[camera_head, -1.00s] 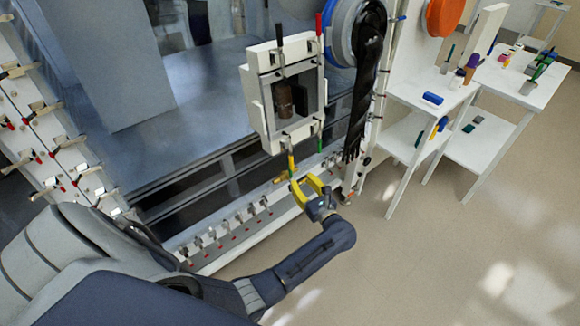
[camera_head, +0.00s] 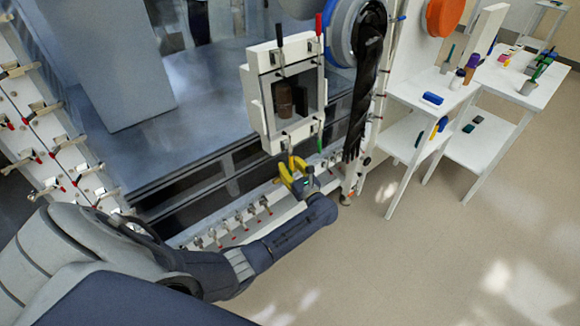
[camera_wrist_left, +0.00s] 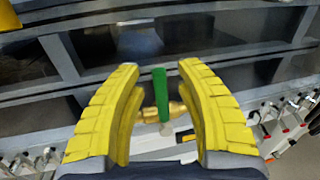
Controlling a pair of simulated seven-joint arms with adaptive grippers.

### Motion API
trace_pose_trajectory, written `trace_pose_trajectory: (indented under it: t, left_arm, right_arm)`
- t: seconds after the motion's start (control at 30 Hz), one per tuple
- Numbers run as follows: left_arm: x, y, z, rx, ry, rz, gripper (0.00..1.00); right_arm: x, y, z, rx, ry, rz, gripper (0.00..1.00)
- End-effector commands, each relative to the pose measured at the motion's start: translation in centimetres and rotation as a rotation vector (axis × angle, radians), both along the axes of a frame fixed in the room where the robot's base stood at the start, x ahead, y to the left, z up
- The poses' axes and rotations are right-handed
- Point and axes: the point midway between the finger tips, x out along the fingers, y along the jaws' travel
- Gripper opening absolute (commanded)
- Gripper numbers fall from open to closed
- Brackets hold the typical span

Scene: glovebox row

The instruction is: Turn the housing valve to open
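The valve shows in the left wrist view as an upright green lever (camera_wrist_left: 160,92) on a brass body (camera_wrist_left: 174,111), with a pale round end below it. My left gripper (camera_wrist_left: 163,80) has yellow fingers standing wide apart, one on each side of the lever. Gaps show between the lever and both fingers. In the head view my left gripper (camera_head: 293,176) is just below the white framed box (camera_head: 255,105), beside the lower rail. I cannot clearly make out the valve there. My right gripper is not in view.
Several small clamps (camera_head: 235,222) line the rail below. White side tables (camera_head: 400,140) stand at the right, with open floor in front.

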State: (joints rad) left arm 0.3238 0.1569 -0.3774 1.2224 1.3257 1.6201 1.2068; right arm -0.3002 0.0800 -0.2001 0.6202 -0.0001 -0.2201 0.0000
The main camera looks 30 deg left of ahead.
Motion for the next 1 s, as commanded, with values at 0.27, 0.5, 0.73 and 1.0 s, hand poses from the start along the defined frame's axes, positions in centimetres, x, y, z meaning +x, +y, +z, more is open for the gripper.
trace_pose_trajectory:
  t: [0.27,0.5,0.73,1.0]
  left_arm:
    - [-0.01,-0.03,-0.01,0.000,0.000,0.000,0.21]
    - [-0.01,-0.04,-0.02,0.000,0.000,0.000,0.00]
    - [-0.02,-0.04,-0.02,0.000,0.001,0.000,0.00]
    - [-0.57,0.57,-0.09,-0.006,-0.021,0.011,0.00]
  right_arm:
    - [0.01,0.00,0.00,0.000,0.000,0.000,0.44]
    - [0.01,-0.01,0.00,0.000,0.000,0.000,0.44]
    - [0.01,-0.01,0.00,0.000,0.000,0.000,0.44]
    - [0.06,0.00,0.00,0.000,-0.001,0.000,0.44]
